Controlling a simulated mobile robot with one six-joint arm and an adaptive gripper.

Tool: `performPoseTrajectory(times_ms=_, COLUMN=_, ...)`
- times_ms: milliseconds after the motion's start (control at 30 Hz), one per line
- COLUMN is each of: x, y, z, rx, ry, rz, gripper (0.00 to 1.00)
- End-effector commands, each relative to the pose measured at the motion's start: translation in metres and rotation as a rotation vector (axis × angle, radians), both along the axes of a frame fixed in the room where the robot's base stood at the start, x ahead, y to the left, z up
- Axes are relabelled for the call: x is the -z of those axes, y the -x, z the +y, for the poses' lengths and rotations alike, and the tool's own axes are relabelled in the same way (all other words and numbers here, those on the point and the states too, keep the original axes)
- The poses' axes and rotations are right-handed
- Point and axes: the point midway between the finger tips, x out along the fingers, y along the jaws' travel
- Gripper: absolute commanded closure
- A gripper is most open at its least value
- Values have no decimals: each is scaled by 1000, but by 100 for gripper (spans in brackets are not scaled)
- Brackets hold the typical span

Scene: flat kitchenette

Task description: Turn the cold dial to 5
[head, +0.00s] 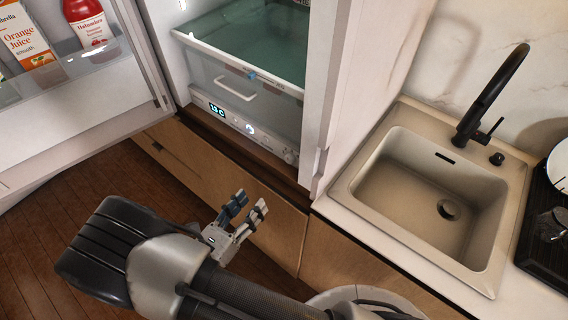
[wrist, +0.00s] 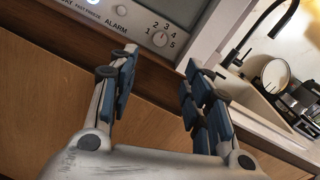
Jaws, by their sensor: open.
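The cold dial (wrist: 160,38) is a small round knob on the fridge's grey control panel. The numbers 1 to 5 are printed around it in the wrist view. Which number its mark points to is too small to tell. In the head view the dial (head: 290,157) is at the right end of the panel. My gripper (head: 250,202) is open and empty, in front of the wooden front below the panel. In the wrist view the dial appears just beyond the gap between the fingertips (wrist: 160,58), apart from them.
The fridge door (head: 70,115) stands open at the left with bottles and cartons on its shelf. The panel carries a lit display (head: 217,109) and an alarm button (wrist: 120,9). A clear drawer (head: 237,94) sits above it. A sink (head: 435,190) is at the right.

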Motion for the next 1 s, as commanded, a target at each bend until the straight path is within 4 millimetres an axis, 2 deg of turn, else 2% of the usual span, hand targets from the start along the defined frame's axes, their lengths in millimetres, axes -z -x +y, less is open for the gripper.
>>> performPoseTrajectory(times_ms=600, x=1, y=-107, z=-75, rx=10, ry=-3, rz=1, gripper=55)
performPoseTrajectory(times_ms=800, x=1, y=-127, z=-87, rx=7, ry=-3, rz=2, gripper=55)
performPoseTrajectory(times_ms=1000, x=0, y=-132, z=-90, rx=5, ry=-3, rz=1, gripper=55)
